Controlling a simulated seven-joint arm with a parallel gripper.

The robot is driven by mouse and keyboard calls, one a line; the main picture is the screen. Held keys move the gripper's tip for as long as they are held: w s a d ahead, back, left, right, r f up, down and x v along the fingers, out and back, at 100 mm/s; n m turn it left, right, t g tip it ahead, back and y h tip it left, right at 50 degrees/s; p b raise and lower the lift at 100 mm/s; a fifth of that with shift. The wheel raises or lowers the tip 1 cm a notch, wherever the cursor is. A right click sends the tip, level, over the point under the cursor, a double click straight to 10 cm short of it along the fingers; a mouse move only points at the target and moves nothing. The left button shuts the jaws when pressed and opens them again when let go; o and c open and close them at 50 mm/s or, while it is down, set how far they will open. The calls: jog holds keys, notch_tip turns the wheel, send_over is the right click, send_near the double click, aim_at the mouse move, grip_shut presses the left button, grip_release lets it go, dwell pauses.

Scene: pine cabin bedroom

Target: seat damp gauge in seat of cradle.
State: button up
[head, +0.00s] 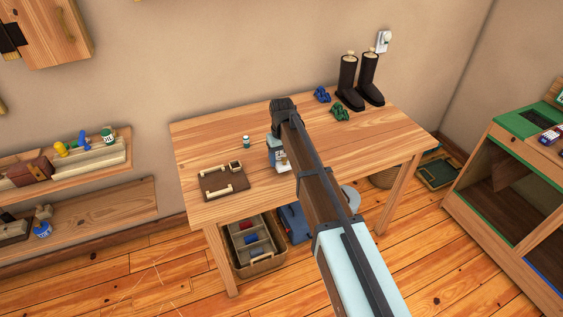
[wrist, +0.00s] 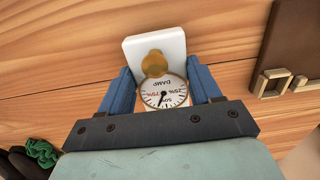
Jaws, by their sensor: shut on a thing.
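The damp gauge (wrist: 174,45) is a white plate with a brass knob and a round dial marked DAMP. My gripper (wrist: 160,75) is shut on it, with one blue finger on each side. In the head view the gauge (head: 284,167) shows as a small white piece under my gripper (head: 279,160), over the table; I cannot tell its height. The brown board with cream rails (head: 212,183), which looks like the cradle, lies on the table left of my gripper. A small square cream frame, apparently its seat (head: 236,167), is at its upper right corner. The cradle (wrist: 298,38) also shows at the wrist view's right edge, apart from the gauge.
A small white bottle (head: 246,142) stands behind the cradle on the wooden table (head: 205,140). Black boots (head: 348,84), a blue item (head: 322,95) and a green item (head: 340,113) are at the back right. The table between gauge and cradle is clear.

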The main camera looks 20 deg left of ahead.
aim_at(216, 183)
notch_tip(216, 183, up, 6)
jog(key=shift+r, duration=0.25)
jog(key=shift+s+a+r, duration=0.1)
jog(key=shift+a+r, duration=0.05)
jog(key=shift+r, duration=0.2)
jog(key=s+a+r+n, duration=0.2)
jog(key=s+a+n, duration=0.1)
jog(key=s+a, duration=1.4)
jog(key=shift+w+a+f+m, duration=0.15)
jog(key=shift+f+m, duration=0.35)
jog(key=shift+f, duration=1.2)
jog(key=shift+w+f+m, duration=0.15)
jog(key=shift+f+m, duration=0.35)
jog(key=shift+f, duration=1.15)
jog(key=shift+w+a+f+m, duration=0.15)
jog(key=shift+f+m, duration=0.35)
jog(key=shift+f, duration=1.2)
jog(key=shift+d, duration=0.1)
jog(key=o, duration=1.2)
jog(key=shift+f, duration=0.1)
